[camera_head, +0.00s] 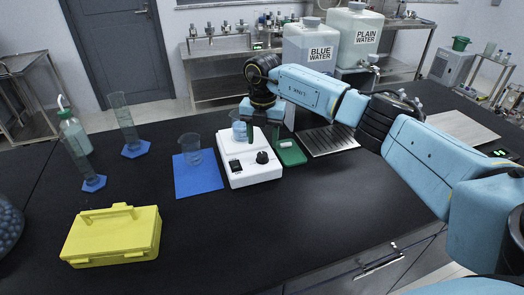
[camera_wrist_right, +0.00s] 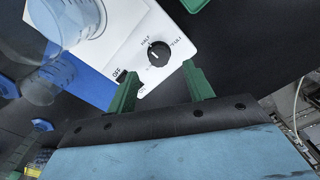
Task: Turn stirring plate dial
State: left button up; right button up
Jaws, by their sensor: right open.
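The white stirring plate (camera_head: 237,172) stands on the black bench with a black dial (camera_head: 262,157) at its front right. In the right wrist view the dial (camera_wrist_right: 158,53) has a white pointer mark, with HALF and FULL labels around it. A black switch (camera_wrist_right: 121,76) sits beside it, between OFF and ON labels. A clear beaker (camera_head: 239,126) stands on the plate's top. My right gripper (camera_wrist_right: 160,72) is open, its green fingers spread to either side in front of the dial, not closed on it. My left gripper is not in view.
A second beaker (camera_head: 191,148) stands on a blue mat (camera_head: 198,182) left of the plate. A green tray (camera_head: 290,153) lies right of it. A yellow case (camera_head: 113,236), cylinders and a wash bottle (camera_head: 73,131) are at left. The front middle bench is clear.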

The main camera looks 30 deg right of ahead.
aim_at(262, 154)
notch_tip(262, 154, down, 4)
jog(key=shift+f, duration=0.7)
jog(key=shift+c, duration=0.7)
jog(key=c, duration=0.8)
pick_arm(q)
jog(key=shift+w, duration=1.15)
pick_arm(e)
jog(key=shift+c, duration=0.2)
